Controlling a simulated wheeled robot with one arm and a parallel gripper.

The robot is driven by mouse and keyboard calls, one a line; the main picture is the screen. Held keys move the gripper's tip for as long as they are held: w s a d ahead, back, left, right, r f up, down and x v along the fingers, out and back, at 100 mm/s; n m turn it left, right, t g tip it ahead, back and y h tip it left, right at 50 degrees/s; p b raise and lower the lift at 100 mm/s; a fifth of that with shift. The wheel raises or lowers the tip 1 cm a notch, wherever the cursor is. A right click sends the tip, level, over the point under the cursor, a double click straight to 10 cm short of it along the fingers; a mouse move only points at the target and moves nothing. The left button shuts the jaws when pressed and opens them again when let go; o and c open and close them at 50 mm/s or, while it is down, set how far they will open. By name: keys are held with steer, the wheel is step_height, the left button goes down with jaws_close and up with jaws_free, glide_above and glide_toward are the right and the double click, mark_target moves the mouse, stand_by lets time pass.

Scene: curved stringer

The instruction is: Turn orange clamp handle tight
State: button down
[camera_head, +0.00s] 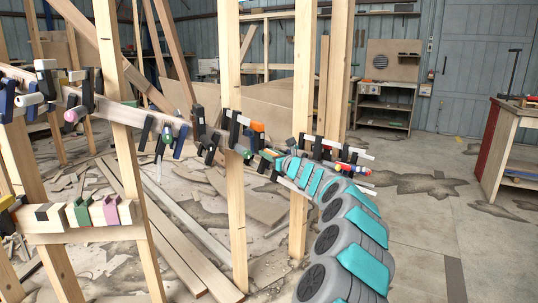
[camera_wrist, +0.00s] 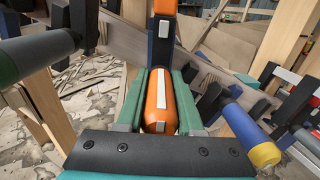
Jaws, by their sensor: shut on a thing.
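In the wrist view, the orange clamp handle (camera_wrist: 160,105), with a white stripe along it, lies lengthwise between the two green fingers of my gripper (camera_wrist: 160,82). The gripper is shut on it, one finger along each side. Beyond it stands the clamp's dark blue bar (camera_wrist: 161,45) with an orange top piece (camera_wrist: 165,8). In the head view, my gripper (camera_head: 268,155) reaches to the curved wooden stringer just below an orange-tipped clamp (camera_head: 257,126). The handle itself is too small and covered to make out there.
Several other clamps crowd the stringer. A blue-and-yellow clamp handle (camera_wrist: 250,135) is close on the right in the wrist view, and a dark green-ended one (camera_wrist: 40,55) on the left. Wooden posts (camera_head: 235,150) stand close by. Planks and debris litter the floor; a workbench (camera_head: 515,140) stands far right.

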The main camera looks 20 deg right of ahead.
steer(key=c, duration=0.5)
jaws_free()
steer(key=shift+c, duration=0.2)
steer(key=s+d+b, duration=0.1)
steer(key=s, duration=0.6)
steer(key=shift+s+d, duration=0.15)
steer(key=shift+s, duration=0.2)
steer(key=shift+s, duration=0.1)
